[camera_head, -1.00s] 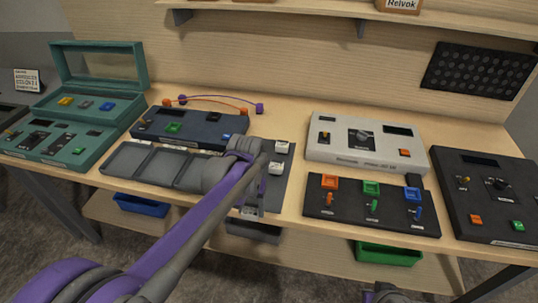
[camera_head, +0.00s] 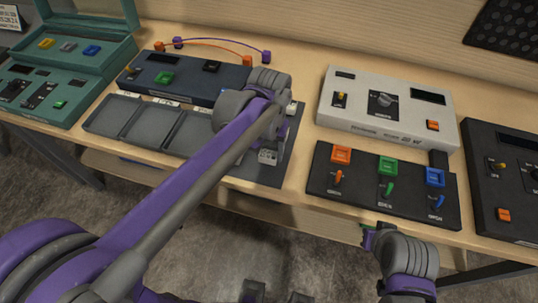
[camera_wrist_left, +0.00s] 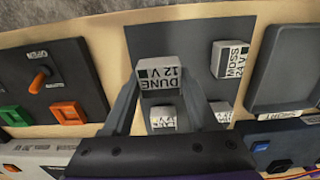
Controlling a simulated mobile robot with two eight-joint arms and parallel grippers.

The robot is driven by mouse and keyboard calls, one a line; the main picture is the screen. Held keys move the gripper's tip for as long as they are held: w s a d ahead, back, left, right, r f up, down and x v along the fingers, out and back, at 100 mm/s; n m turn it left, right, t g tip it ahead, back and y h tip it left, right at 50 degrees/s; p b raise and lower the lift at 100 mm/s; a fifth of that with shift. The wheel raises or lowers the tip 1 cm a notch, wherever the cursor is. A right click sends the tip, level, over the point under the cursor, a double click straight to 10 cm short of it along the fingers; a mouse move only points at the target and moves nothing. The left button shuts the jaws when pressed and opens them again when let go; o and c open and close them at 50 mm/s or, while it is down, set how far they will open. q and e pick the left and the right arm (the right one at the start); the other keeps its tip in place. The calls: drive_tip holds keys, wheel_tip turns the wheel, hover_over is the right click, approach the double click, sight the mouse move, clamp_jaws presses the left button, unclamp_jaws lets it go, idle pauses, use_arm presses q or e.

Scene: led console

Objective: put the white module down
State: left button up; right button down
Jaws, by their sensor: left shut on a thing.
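My left gripper (camera_wrist_left: 165,105) is shut on a white module (camera_wrist_left: 160,78) labelled DUNE 12 V. In the wrist view a finger lies on each side of it, over the dark grey mat (camera_wrist_left: 190,42). I cannot tell whether it touches the mat. A second white module, MOSS 24 V (camera_wrist_left: 231,60), stands on the mat beside it. Two more white modules (camera_wrist_left: 163,119) (camera_wrist_left: 221,112) are partly hidden by the gripper. In the head view my left arm covers much of the mat (camera_head: 262,175). My right gripper (camera_head: 372,238) is in front of the desk, its jaws unclear.
Grey trays (camera_head: 150,125) lie left of the mat and a dark blue console (camera_head: 185,78) behind them. Right of the mat are a black switch panel (camera_head: 375,205) and a white console (camera_head: 350,110). A narrow bare desk strip separates mat and panel.

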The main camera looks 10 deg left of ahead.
sight(269, 159)
use_arm(q)
drive_tip(key=shift+w+f, duration=0.1)
drive_tip(key=shift+f, duration=1.9)
drive_tip(key=shift+f, duration=0.2)
drive_tip(key=o, duration=1.4)
drive_tip(key=shift+r, duration=0.15)
